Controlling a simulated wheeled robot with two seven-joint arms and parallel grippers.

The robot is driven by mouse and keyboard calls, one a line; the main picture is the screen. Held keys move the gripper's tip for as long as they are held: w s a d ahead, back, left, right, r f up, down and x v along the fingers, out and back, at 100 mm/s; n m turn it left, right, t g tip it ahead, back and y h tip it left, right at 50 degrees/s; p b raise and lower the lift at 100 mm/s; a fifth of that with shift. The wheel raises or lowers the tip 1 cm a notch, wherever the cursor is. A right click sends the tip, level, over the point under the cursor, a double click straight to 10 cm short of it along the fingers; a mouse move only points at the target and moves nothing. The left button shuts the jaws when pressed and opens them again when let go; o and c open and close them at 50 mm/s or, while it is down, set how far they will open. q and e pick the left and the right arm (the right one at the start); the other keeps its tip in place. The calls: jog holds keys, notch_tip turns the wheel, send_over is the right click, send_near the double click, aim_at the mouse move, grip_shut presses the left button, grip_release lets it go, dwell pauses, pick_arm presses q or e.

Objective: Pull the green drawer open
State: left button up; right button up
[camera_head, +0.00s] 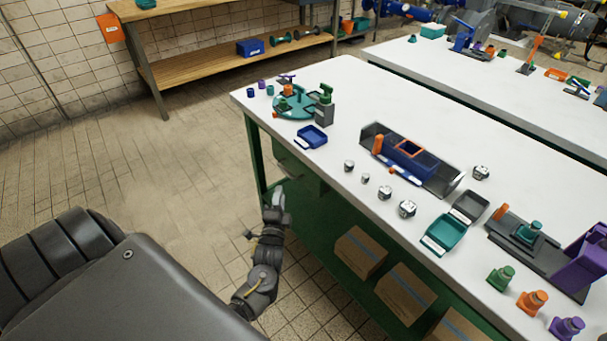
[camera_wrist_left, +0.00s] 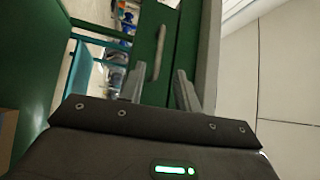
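The green drawer (camera_wrist_left: 185,48) shows its front in the left wrist view, with a pale bar handle (camera_wrist_left: 160,52) on it. In the head view the drawer (camera_head: 287,157) is under the left end of the white-topped table, partly in shadow. My left gripper (camera_head: 278,198) is beside that table end, below the top. In the left wrist view my left gripper's (camera_wrist_left: 160,88) two fingers are spread apart and empty. The handle lies ahead of the gap between them and appears apart from them. My right gripper is not in view.
The white table (camera_head: 350,100) carries a blue tray (camera_head: 311,137), a dark bin and several small parts. Cardboard boxes (camera_head: 361,252) sit on its lower shelf. A green table leg (camera_head: 255,155) stands close to my left gripper. The tiled floor to the left is clear.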

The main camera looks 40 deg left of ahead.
aim_at(285, 170)
pick_arm(q)
jog(key=x, duration=1)
jog(key=shift+w+f, duration=0.1)
jog(key=shift+w, duration=0.05)
jog(key=shift+w+a, duration=0.15)
jog(key=shift+w, duration=0.15)
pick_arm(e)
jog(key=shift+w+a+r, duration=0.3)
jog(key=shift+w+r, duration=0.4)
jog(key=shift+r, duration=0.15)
pick_arm(q)
grip_shut()
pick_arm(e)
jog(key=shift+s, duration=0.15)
